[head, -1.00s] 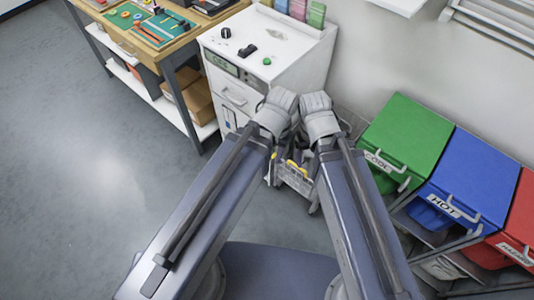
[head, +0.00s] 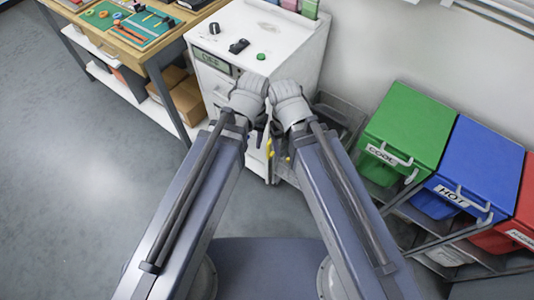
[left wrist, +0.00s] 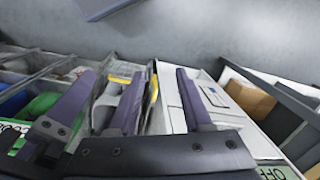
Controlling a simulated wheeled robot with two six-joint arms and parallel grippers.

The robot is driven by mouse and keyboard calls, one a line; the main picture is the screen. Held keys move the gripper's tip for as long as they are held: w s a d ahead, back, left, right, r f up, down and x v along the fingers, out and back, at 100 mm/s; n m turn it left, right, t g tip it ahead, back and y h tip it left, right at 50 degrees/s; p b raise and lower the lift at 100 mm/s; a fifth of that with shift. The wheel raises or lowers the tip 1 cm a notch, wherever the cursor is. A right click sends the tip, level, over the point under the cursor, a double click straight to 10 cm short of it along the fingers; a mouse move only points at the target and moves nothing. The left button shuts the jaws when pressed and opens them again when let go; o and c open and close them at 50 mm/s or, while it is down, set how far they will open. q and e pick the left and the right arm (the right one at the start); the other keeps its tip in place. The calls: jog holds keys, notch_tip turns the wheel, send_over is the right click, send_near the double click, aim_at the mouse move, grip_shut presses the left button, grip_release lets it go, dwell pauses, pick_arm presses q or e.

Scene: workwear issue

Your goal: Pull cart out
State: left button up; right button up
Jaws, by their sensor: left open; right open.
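A grey wire cart (head: 340,114) stands in the gap between the white cabinet and the coloured bins. Its nearer part, with yellow pieces, is mostly hidden behind my right arm and hand. My left gripper (head: 259,132) is open and empty in front of the cabinet's right side, pointing down. My right gripper (head: 279,150) is open close beside it, by the yellow pieces. In the left wrist view, dark purple fingers of my left gripper (left wrist: 130,85) reach toward the cart's yellow-marked part (left wrist: 153,88). I cannot tell whether any finger touches the cart.
The white cabinet (head: 272,30) stands left of the cart. Green (head: 408,122), blue (head: 475,165) and red (head: 525,205) bins sit on a rack at right. A workbench (head: 160,45) with tools and cardboard boxes is at left. The floor (head: 90,190) at left is clear.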

aim_at(268, 152)
pick_arm(q)
jog(key=w+d+f+n+b, duration=0.1)
jog(key=w+f+b, duration=0.3)
jog(key=f+b, duration=0.2)
jog(key=w+d+f+n+b, duration=0.1)
jog(key=w+d+f+b, duration=0.1)
jog(key=w+f+b, duration=0.3)
jog(key=w+d+f+h+b, duration=0.1)
jog(key=w+d+f+b, duration=0.1)
jog(key=w+f+b, duration=0.3)
notch_tip(268, 152, down, 4)
jog(key=shift+r+n+b, duration=0.1)
jog(key=shift+n+b, duration=0.3)
jog(key=shift+b, duration=1.1)
jog(key=shift+w+d+f, duration=0.15)
jog(key=shift+w+f, duration=0.1)
jog(key=shift+w, duration=0.05)
jog(key=shift+f+b, duration=0.1)
jog(key=shift+b, duration=0.25)
notch_tip(268, 152, down, 12)
jog(key=b, duration=1.1)
jog(key=shift+b, duration=0.4)
jog(key=shift+c, duration=0.2)
jog(key=c, duration=0.7)
grip_shut()
jog(key=shift+w+r, duration=0.15)
jog(key=shift+r, duration=0.05)
